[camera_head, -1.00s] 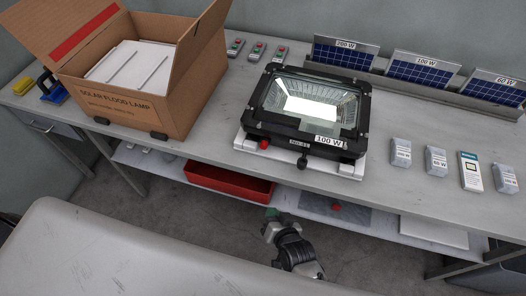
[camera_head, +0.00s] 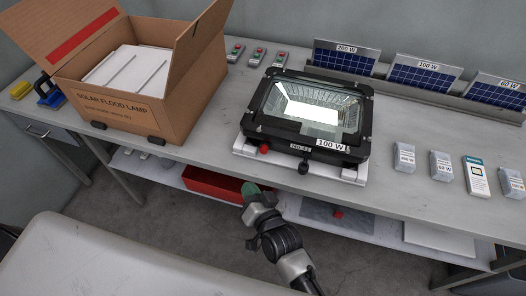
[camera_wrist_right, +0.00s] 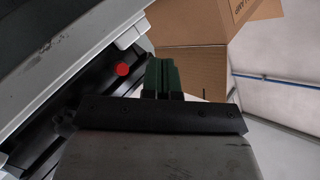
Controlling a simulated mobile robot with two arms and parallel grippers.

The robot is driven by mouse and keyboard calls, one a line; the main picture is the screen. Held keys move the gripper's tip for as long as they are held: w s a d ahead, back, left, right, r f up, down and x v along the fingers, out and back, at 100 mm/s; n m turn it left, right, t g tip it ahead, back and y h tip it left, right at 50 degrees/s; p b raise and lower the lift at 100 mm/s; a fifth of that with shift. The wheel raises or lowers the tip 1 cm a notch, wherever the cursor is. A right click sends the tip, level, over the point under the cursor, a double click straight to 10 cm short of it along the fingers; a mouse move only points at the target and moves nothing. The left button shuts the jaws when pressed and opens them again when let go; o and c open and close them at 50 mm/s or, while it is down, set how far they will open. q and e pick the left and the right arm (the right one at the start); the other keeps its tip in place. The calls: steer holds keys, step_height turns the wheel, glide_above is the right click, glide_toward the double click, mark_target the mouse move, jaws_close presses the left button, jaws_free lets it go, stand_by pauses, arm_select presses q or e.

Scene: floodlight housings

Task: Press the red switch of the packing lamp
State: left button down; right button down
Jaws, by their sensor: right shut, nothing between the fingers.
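The packing lamp (camera_head: 312,104), a black floodlight housing labelled 100 W, lies face up on a white base on the bench. Its red switch (camera_head: 264,149) is on the near left edge; in the right wrist view the red switch (camera_wrist_right: 122,69) shows left of the fingers. My right gripper (camera_head: 250,188) is shut and empty, in front of the bench edge, below and slightly left of the switch in the head view, and apart from it. Its green fingers (camera_wrist_right: 162,76) are together in the wrist view. My left gripper is not in view.
An open cardboard box (camera_head: 125,105) stands left of the lamp. Solar panels (camera_head: 420,71) stand behind at right, and several small packs (camera_head: 441,166) lie right of the lamp. A red bin (camera_head: 205,184) sits on the lower shelf. Bench space between box and lamp is clear.

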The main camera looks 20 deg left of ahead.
mark_target(264, 149)
steer(key=w+b, duration=0.3)
steer(key=w, duration=0.3)
steer(key=shift+w+d+f+b, duration=0.1)
steer(key=shift+w+f+b, duration=0.05)
steer(key=shift+w+b, duration=0.2)
steer(key=shift+w, duration=0.8)
steer(key=shift+w, duration=0.1)
stand_by(1.0)
steer(key=shift+w, duration=0.35)
steer(key=shift+w+d+r+b, duration=0.15)
steer(key=shift+w+r+b, duration=0.05)
steer(key=shift+w+b, duration=0.5)
stand_by(1.2)
steer(key=shift+s+p, duration=0.85)
steer(key=shift+s+f, duration=0.1)
steer(key=shift+s, duration=0.15)
